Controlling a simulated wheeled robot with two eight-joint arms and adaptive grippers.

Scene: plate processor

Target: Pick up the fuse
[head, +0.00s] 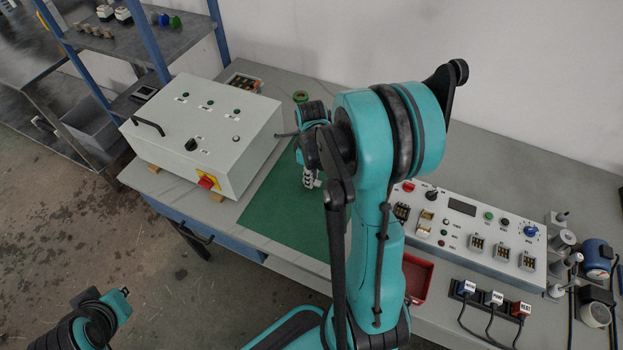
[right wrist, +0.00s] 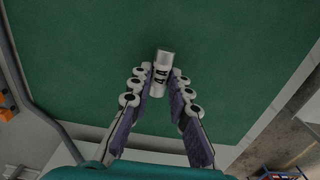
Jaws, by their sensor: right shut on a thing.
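The fuse is a small silver cylinder (right wrist: 164,58) with dark marks, in the right wrist view over the green mat (right wrist: 235,62). My right gripper (right wrist: 161,86) has its two purple-padded fingers on either side of the fuse, shut on it. The fuse's far end sticks out past the fingertips. In the head view the right gripper (head: 309,180) points down over the green mat (head: 265,215), partly hidden by my right arm. I cannot make out the fuse there, nor tell whether it touches the mat. Of my left arm only a part shows at the lower left; its fingers are not seen.
A white control box (head: 215,125) with a black handle and red-yellow switch stands left of the mat. A white panel (head: 475,235) with buttons and sockets lies to the right. A red tray (head: 418,277) sits near my right arm. Shelves (head: 150,60) stand at the back left.

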